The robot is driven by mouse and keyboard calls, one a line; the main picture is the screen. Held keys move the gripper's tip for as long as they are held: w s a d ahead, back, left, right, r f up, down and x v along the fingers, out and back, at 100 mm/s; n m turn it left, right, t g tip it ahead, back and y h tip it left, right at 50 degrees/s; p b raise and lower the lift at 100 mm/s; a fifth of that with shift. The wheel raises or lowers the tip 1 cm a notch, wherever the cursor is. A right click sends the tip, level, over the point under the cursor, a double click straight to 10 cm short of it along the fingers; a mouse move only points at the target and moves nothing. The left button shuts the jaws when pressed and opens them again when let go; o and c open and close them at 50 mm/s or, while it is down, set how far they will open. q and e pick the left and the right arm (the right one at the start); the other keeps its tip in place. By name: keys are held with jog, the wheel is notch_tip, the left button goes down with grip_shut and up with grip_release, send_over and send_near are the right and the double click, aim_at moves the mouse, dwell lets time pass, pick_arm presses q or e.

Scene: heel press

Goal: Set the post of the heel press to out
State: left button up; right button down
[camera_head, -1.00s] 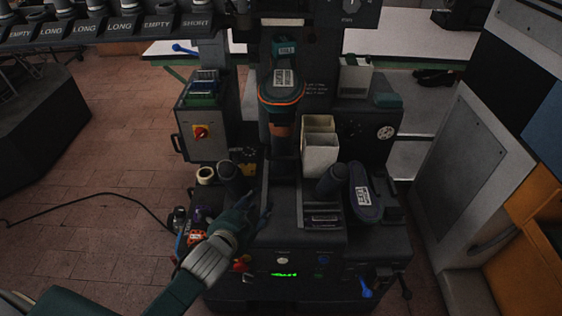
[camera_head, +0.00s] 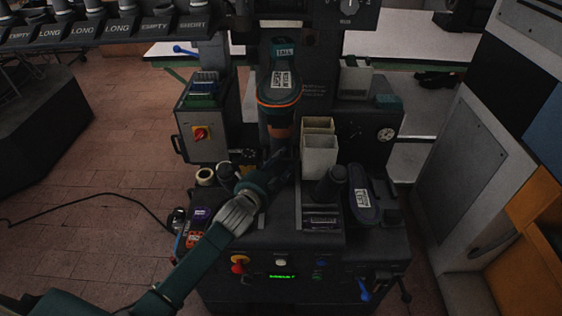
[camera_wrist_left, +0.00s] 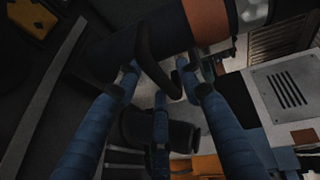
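The heel press (camera_head: 270,232) stands in the middle of the head view. Its upright post (camera_head: 281,140) carries a dark shoe form with an orange rim (camera_head: 279,90) and a paper label. In the wrist view the post shows as a dark cylinder with an orange-brown band (camera_wrist_left: 207,20). My left gripper (camera_head: 283,160) is at the lower part of the post, partly hiding it. In the wrist view the blue fingers of the left gripper (camera_wrist_left: 157,68) are spread, with a dark curved bar (camera_wrist_left: 153,55) between their tips. I cannot tell whether they touch it. My right gripper is not in view.
Two cream bins (camera_head: 320,155) stand just right of the post. A dark cylinder (camera_head: 328,188) and a labelled shoe form (camera_head: 363,195) are farther right. A tape roll (camera_head: 205,177) and small bottles are near my arm.

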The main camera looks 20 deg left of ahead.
pick_arm(q)
jog(key=shift+w, duration=0.15)
jog(key=shift+c, duration=0.5)
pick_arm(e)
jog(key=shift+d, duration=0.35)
pick_arm(q)
grip_shut()
